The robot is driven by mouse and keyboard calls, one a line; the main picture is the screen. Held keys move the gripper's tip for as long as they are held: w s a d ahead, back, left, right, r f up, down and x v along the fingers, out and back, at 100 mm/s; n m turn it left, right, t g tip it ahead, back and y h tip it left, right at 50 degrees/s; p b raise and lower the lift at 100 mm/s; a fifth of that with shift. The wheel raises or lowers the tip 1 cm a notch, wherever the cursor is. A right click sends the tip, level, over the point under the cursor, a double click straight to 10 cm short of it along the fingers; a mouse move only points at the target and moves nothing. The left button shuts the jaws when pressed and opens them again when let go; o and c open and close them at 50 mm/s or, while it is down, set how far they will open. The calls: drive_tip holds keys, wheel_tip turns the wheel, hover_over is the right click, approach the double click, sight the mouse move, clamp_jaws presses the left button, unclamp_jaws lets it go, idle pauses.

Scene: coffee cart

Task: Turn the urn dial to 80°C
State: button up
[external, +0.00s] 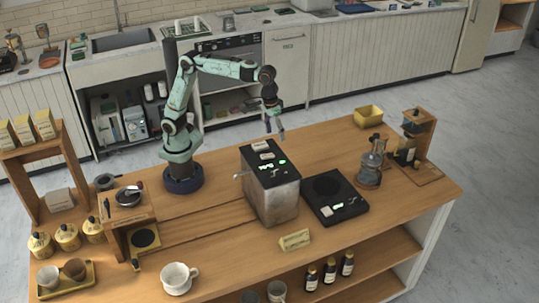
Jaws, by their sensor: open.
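A box-shaped metal appliance with a black top (270,190), which looks like the urn, stands on the wooden cart in the middle. Its top carries green lit markings and small pale parts; I cannot make out which part is the dial or what it is set to. A small spout or lever sticks out on its left side. My gripper (275,130) hangs pointing down above and behind the urn's back edge, apart from it. It is open and empty.
A black flat scale or hot plate (336,197) sits just right of the urn. A glass-and-metal pot (370,165) and a yellow bin (368,117) stand farther right. A small sign (294,240) stands in front. A white cup (178,278) is at the front left.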

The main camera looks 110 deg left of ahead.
drive_tip(key=g, duration=0.1)
hover_over(279, 169)
wheel_tip(279, 169, down, 5)
drive_tip(key=shift+f, duration=0.1)
wheel_tip(279, 169, down, 8)
clamp_jaws()
